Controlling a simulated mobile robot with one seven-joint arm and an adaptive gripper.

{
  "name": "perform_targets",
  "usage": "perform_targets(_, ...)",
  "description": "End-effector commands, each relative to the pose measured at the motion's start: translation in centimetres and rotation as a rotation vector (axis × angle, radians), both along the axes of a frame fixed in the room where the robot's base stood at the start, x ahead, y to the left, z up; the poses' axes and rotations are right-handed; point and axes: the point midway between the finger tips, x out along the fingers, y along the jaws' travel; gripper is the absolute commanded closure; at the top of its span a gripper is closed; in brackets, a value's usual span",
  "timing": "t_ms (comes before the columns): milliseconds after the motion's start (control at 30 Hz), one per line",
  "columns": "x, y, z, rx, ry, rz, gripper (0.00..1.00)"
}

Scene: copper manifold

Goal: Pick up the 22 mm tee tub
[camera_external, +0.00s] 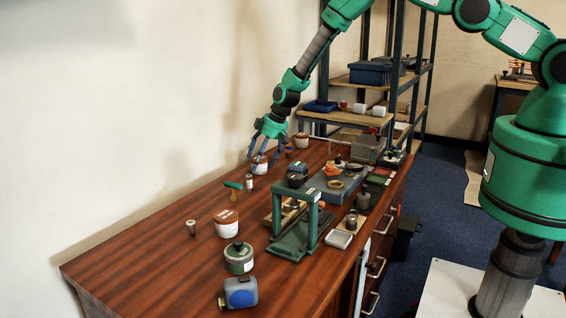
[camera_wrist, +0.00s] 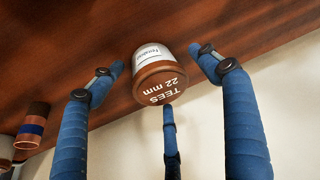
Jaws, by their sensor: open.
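The 22 mm tee tub (camera_wrist: 162,62) is a small tub with a brown lid reading "TEES 22 mm" and a white label on its side. In the wrist view it stands between the blue fingers of my gripper (camera_wrist: 157,66), one at each side and a third in front of its lid. The fingers are spread, with visible gaps at both sides. In the external view the tub (camera_external: 260,168) is at the back of the wooden bench, near the wall, with my gripper (camera_external: 264,150) just over it. Whether the third finger touches it I cannot tell.
In the wrist view a brown and blue cylinder (camera_wrist: 32,126) is at the left. In the external view another tub (camera_external: 302,140) is beyond my gripper. A small labelled bottle (camera_external: 250,182) and a green-handled tool (camera_external: 233,186) lie nearer. A green press frame (camera_external: 313,214) stands mid-bench.

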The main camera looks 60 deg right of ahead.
Motion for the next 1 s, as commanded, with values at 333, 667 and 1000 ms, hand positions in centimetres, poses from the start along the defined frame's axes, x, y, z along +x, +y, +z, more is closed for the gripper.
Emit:
perform_targets(333,0.1,0.04,-0.07,0.0,-0.001,0.0,0.24)
perform_targets(667,0.1,0.04,-0.07,0.0,-0.001,0.0,0.34)
perform_targets(1000,0.2,0.04,0.05,0.0,-0.003,0.0,0.86)
